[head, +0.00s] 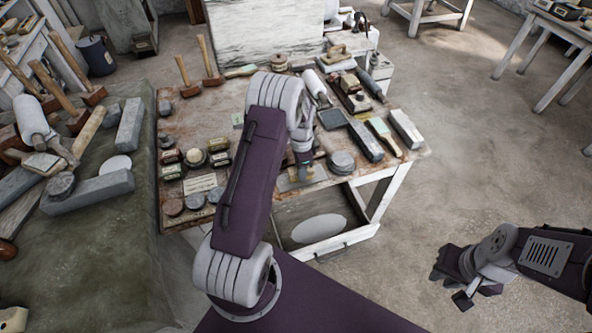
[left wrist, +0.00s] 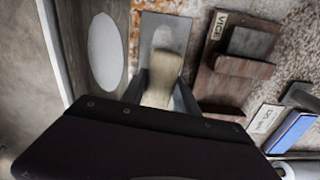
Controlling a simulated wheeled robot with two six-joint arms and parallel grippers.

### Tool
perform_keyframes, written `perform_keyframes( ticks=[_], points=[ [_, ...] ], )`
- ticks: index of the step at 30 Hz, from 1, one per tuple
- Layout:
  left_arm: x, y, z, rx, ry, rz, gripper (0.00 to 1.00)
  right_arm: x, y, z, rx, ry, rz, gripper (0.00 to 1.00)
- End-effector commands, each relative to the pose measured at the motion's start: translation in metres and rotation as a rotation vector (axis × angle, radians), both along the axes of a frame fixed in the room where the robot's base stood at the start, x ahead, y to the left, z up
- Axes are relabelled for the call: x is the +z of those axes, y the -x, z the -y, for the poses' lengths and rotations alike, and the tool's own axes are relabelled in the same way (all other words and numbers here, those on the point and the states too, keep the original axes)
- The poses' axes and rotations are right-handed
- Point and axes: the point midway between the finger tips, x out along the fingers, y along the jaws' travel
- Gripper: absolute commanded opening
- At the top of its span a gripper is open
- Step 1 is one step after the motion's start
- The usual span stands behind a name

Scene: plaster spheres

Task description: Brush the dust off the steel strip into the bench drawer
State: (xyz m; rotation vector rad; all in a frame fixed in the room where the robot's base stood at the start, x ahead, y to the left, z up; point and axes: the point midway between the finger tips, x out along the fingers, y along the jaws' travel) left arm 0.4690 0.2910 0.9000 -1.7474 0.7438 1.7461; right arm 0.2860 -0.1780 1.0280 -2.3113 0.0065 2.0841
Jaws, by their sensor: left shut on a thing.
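My left gripper (head: 302,170) is over the bench's front edge in the head view, largely hidden by my arm. In the left wrist view it is shut on a brush (left wrist: 163,76) with a pale wooden handle. The brush lies over a flat grey steel strip (left wrist: 164,27); whether its bristles touch the strip I cannot tell. Dust on the strip is too small to make out. The bench drawer (head: 347,238) is pulled out below the front edge, with a pale oval patch (head: 318,228) inside. My right gripper (head: 455,280) is at lower right, away from the bench; its jaw opening is unclear.
The bench (head: 230,108) is crowded with tins, stones, mallets and blocks. A round grey stack (head: 341,162) stands right of my left gripper.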

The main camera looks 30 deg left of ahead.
Motion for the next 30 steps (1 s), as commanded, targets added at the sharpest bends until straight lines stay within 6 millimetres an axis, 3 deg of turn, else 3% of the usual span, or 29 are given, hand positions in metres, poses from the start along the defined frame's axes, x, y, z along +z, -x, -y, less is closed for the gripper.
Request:
perform_keyframes(
  ticks=[15, 23, 30],
  points=[
    [-0.001, -0.017, 0.017, 0.000, 0.000, 0.000, 0.04, -0.001, 0.000, 0.000, 0.000, 0.000, 0.000, 0.20],
    [0.000, -0.015, 0.016, 0.001, 0.001, -0.001, 0.04, 0.000, 0.000, 0.000, 0.000, 0.000, 0.000, 0.20],
    [0.001, -0.003, 0.003, 0.002, 0.000, 0.000, 0.04, 0.003, 0.000, 0.000, 0.000, 0.000, 0.000, 0.20]
  ],
)
